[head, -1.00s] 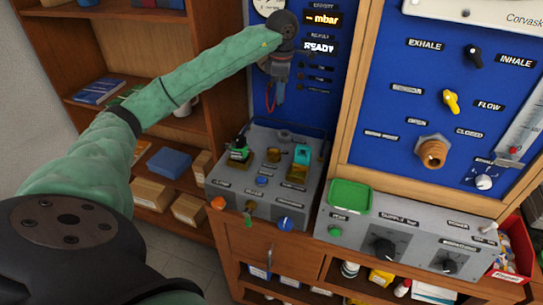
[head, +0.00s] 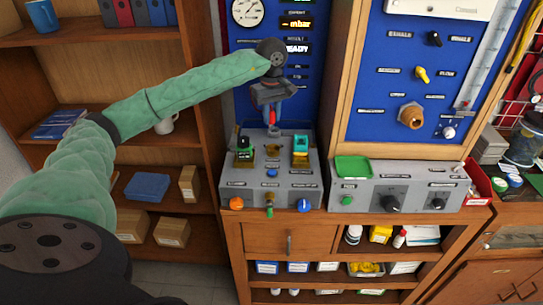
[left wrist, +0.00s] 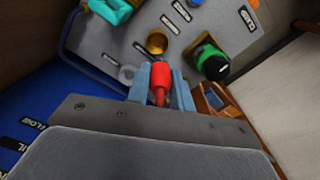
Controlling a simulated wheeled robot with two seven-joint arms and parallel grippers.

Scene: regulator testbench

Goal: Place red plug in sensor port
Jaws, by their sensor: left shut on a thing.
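My left gripper (head: 272,112) is shut on the red plug (head: 272,116), just above the back of the grey sloped box (head: 231,190). In the left wrist view the red plug (left wrist: 160,78) sits between the gripper's blue-grey fingers (left wrist: 160,84), pointing toward a brass round port (left wrist: 157,42). The brass port (head: 273,151) also shows in the head view, below and apart from the plug. A green-and-black plug (head: 245,148) sits at the box's left and a teal one (head: 300,147) at its right. I cannot read which port is labelled sensor. My right gripper is not in view.
The blue gauge panel (head: 238,60) rises right behind the box. A second grey box (head: 370,196) with a green tray (head: 353,167) stands to its right. Orange (head: 236,203) and blue (head: 304,205) knobs line the front edge. Wooden shelves (head: 190,90) are at left.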

